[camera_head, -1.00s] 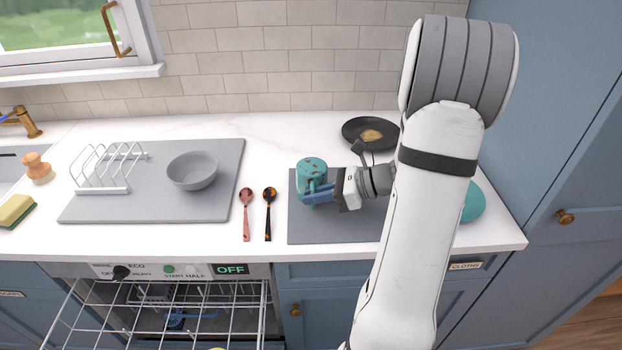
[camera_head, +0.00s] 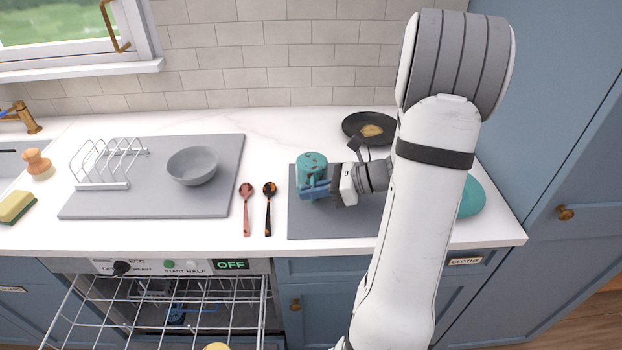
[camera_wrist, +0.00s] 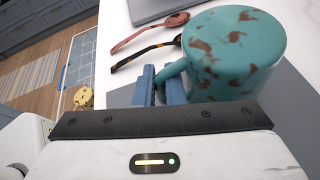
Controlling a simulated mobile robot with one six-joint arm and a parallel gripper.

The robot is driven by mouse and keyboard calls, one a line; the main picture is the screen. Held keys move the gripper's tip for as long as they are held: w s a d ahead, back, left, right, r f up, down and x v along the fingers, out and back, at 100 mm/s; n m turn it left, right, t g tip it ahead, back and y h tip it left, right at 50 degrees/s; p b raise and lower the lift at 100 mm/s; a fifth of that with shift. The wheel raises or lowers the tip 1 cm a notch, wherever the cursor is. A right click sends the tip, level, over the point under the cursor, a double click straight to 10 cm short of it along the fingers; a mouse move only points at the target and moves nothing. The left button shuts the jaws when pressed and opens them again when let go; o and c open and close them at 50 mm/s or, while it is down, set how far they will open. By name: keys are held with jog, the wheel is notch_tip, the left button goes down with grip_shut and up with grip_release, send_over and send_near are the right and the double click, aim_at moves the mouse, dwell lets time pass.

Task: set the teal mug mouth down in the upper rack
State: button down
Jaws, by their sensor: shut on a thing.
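The teal mug (camera_head: 311,167), spotted with brown, is above or on the grey mat at the right of the counter; I cannot tell whether it touches. Its closed base faces up, so its mouth points down. In the wrist view the mug (camera_wrist: 235,55) fills the upper right. My gripper (camera_head: 318,189) is shut on its handle from the right; the blue fingers (camera_wrist: 161,84) show beside the mug in the wrist view. The wire upper rack (camera_head: 165,310) is pulled out below the counter at the lower left.
A yellow item (camera_head: 216,346) shows at the rack's front. Two spoons (camera_head: 246,208) lie left of the grey mat (camera_head: 330,228). A grey bowl (camera_head: 192,166) and a toast-rack-like holder (camera_head: 100,185) stand on a grey board. A dark pan (camera_head: 368,126) is behind my gripper.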

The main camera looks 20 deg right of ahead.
jog(key=shift+r, duration=0.15)
notch_tip(320, 180, up, 10)
jog(key=shift+f+p, duration=0.15)
jog(key=shift+p, duration=0.45)
notch_tip(320, 180, up, 8)
jog(key=p, duration=0.7)
